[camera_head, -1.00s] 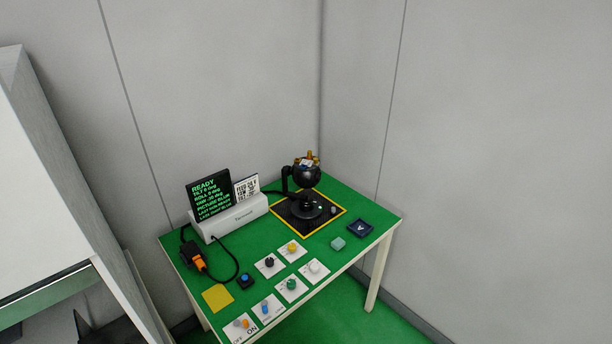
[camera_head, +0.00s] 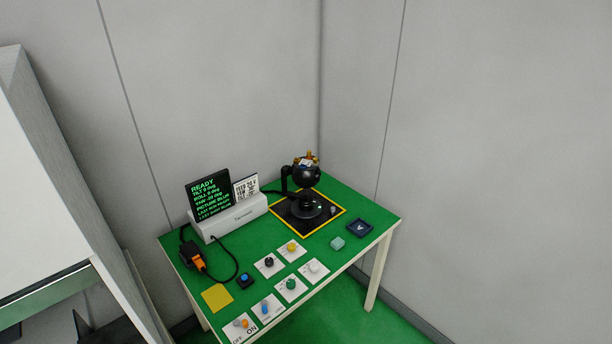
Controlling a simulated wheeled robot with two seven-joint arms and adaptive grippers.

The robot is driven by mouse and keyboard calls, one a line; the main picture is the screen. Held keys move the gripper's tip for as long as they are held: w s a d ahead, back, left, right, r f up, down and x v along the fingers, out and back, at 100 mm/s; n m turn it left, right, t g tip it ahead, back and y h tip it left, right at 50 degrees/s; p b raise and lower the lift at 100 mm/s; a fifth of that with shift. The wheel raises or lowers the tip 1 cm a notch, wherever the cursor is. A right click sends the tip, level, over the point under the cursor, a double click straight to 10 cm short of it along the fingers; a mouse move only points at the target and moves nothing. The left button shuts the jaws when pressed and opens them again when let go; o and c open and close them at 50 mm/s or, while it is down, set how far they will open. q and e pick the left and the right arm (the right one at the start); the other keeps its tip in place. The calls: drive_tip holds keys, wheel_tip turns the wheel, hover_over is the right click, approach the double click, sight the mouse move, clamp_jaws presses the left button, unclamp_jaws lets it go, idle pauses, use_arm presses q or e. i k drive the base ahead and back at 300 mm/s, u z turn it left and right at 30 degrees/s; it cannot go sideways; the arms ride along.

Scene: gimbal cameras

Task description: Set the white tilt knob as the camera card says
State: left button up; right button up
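The white tilt knob (camera_head: 314,267) sits on a white plate at the right of the knob group on the green table. The camera card (camera_head: 246,187) is a white card with dark print, upright beside the black screen (camera_head: 208,195); its small text is too blurred to read surely. The screen shows green text starting with READY and a tilt line. The dark gimbal camera (camera_head: 306,175) stands on a black square with a yellow border. Neither of my grippers is in view.
Other knobs are yellow (camera_head: 291,247), dark (camera_head: 269,262) and green (camera_head: 290,284). A blue slider or switch (camera_head: 265,308), an ON/OFF plate (camera_head: 239,326) and a blue button (camera_head: 245,280) are near the front left. A navy tray (camera_head: 360,228) and pale green block (camera_head: 338,243) lie right.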

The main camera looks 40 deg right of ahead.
sight(314, 266)
drive_tip(key=z, duration=1.25)
